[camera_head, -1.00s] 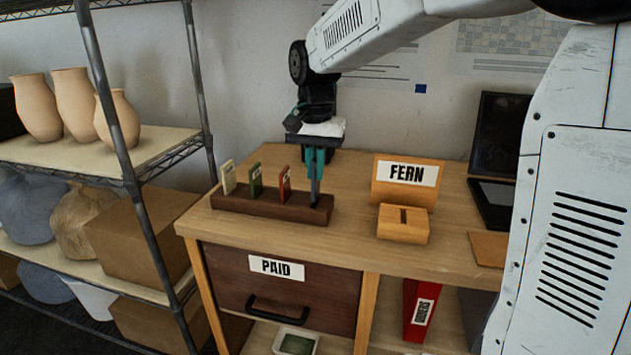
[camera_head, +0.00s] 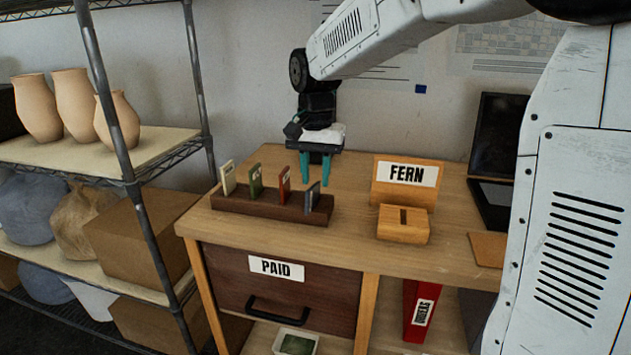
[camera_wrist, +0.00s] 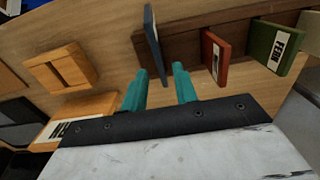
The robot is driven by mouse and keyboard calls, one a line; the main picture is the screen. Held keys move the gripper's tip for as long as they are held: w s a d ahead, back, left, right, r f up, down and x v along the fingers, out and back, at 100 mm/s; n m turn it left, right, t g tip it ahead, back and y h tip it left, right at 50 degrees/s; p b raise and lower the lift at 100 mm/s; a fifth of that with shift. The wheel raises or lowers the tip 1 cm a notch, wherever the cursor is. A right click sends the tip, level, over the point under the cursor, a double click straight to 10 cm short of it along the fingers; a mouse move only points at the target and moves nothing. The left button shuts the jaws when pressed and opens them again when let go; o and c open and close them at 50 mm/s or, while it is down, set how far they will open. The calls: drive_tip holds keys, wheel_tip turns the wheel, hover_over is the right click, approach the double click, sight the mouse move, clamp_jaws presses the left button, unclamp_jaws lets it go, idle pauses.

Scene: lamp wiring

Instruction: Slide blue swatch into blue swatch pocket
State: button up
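The blue swatch (camera_head: 313,196) stands upright in the right-end pocket of the dark wooden swatch rack (camera_head: 262,206). It shows as a thin blue-grey slab (camera_wrist: 152,32) in the wrist view. My gripper (camera_head: 315,182) is open and empty, with its teal fingers a little above and behind the blue swatch, apart from it. In the wrist view the two fingertips (camera_wrist: 160,72) are spread near the slab. How deep the swatch sits in the pocket is hidden by the rack's front.
Cream (camera_head: 228,177), green (camera_head: 256,180) and red (camera_head: 285,183) swatches stand in the same rack to the left. A slotted wooden block (camera_head: 403,224) and a FERN sign (camera_head: 408,180) stand to the right. Bare tabletop lies between rack and block.

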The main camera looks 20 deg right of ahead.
drive_tip(key=shift+o, duration=0.4)
wheel_tip(320, 180, up, 9)
hover_over(312, 187)
wheel_tip(312, 187, down, 6)
wheel_tip(312, 187, down, 7)
drive_tip(key=shift+w+f, duration=0.1)
drive_tip(key=shift+f, duration=0.05)
clamp_jaws()
